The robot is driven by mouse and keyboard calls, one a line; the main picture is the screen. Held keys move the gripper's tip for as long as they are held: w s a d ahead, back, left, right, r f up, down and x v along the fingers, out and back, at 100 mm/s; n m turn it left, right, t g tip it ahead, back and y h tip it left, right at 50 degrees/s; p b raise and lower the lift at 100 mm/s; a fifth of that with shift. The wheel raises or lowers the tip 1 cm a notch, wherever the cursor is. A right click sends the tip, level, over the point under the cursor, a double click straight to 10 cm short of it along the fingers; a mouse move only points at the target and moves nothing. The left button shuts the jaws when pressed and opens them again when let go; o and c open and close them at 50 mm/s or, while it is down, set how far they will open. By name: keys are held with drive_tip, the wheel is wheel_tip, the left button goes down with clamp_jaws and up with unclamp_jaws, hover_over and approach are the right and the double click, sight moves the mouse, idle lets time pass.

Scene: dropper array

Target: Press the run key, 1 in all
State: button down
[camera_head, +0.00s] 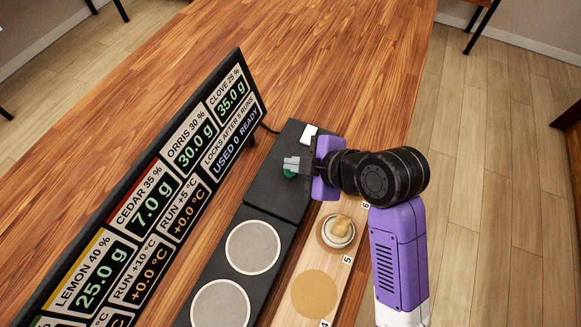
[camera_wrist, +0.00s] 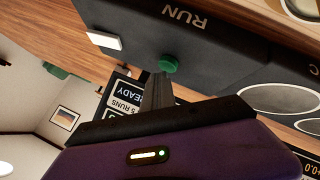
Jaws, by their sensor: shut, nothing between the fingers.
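The run key is a green round button (camera_wrist: 169,63) on the dark console (camera_wrist: 215,62), with the word RUN printed beside it in the wrist view. In the head view the green key (camera_head: 290,173) shows partly, just below my gripper's fingertips (camera_head: 292,163). My gripper is shut and empty. In the wrist view its closed fingers (camera_wrist: 158,88) end right by the green key; I cannot tell whether they touch it. A black display board (camera_head: 150,205) stands along the console and reads USED 0, READY.
A white block (camera_head: 309,133) sits at the console's far end. Two round grey pads (camera_head: 252,247) lie on the console nearer me. A wooden strip (camera_head: 291,279) with numbered spots runs alongside, holding a small jar (camera_head: 338,231) at spot 5. The table beyond the console is clear.

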drive_tip(key=shift+f+b, duration=0.35)
drive_tip(key=shift+f, duration=0.2)
idle(0.5)
drive_tip(key=shift+r, duration=0.1)
drive_tip(key=shift+r+p, duration=0.9)
wheel_tip(320, 180, up, 5)
drive_tip(key=p, duration=0.4)
idle(1.0)
